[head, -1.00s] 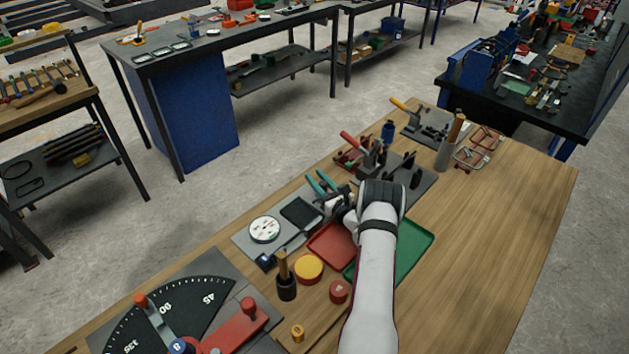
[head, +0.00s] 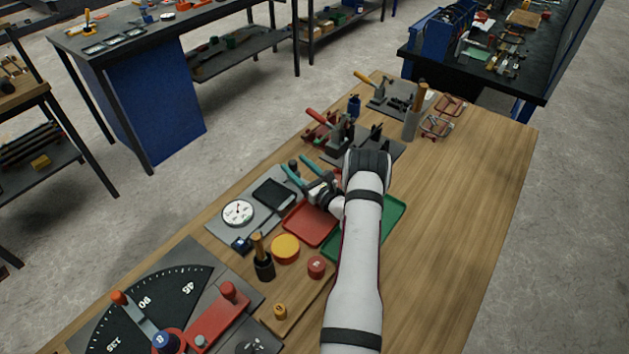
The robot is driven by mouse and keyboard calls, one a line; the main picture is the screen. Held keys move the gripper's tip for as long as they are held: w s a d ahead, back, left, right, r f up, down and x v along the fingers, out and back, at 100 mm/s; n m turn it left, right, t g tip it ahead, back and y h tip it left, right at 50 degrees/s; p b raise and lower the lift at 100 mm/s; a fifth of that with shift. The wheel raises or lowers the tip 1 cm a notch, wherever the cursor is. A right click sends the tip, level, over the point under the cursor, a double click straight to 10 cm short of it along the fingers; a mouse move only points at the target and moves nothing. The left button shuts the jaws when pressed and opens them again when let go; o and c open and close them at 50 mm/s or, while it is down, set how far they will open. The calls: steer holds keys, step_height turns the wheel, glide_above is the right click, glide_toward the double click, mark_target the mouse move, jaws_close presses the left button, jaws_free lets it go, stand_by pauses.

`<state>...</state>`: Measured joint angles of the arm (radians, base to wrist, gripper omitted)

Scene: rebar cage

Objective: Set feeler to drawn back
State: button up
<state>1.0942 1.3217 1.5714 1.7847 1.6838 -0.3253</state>
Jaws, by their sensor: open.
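A grey plate (head: 212,228) on the wooden bench carries a round white dial gauge (head: 238,213) and a dark square block (head: 274,193). Teal handles (head: 293,175) stand at the plate's far right end. I cannot make out for certain which part is the feeler; it may be hidden by my gripper or too small. My gripper (head: 316,187) is at that end, close beside the teal handles, and points left from my wrist. It looks open with nothing held. Whether it touches anything there cannot be told.
A red tray (head: 311,224) and a green tray (head: 392,216) lie just below my gripper. Toggle clamps (head: 341,131) stand beyond it. A yellow disc (head: 285,248), a red cap (head: 316,267) and an angle plate (head: 180,282) are nearer. The bench's right side is clear.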

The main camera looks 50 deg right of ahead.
steer(key=v, duration=1.1)
steer(key=shift+s, duration=0.1)
